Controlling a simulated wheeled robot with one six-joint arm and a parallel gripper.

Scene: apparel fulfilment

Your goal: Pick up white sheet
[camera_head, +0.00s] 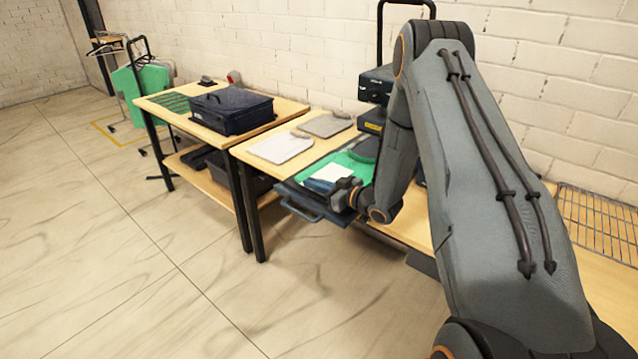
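A small white sheet (330,172) lies on a green cloth (355,163) at the front of the nearer table. A dark tray with a front handle (300,209) sits under the cloth at the table's edge. My gripper (333,190) is low over the tray, at the near right side of the white sheet. It hides part of the sheet's near edge. A bluish patch (317,186) shows between the sheet and my gripper. The fingers are too small and dark to tell whether they are open, or whether they touch the sheet.
A pale folded garment (281,147) and a grey one (325,125) lie left of the tray. Dark devices (376,85) stand behind the tray. A wire rack (600,222) is at right. The floor in front is clear.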

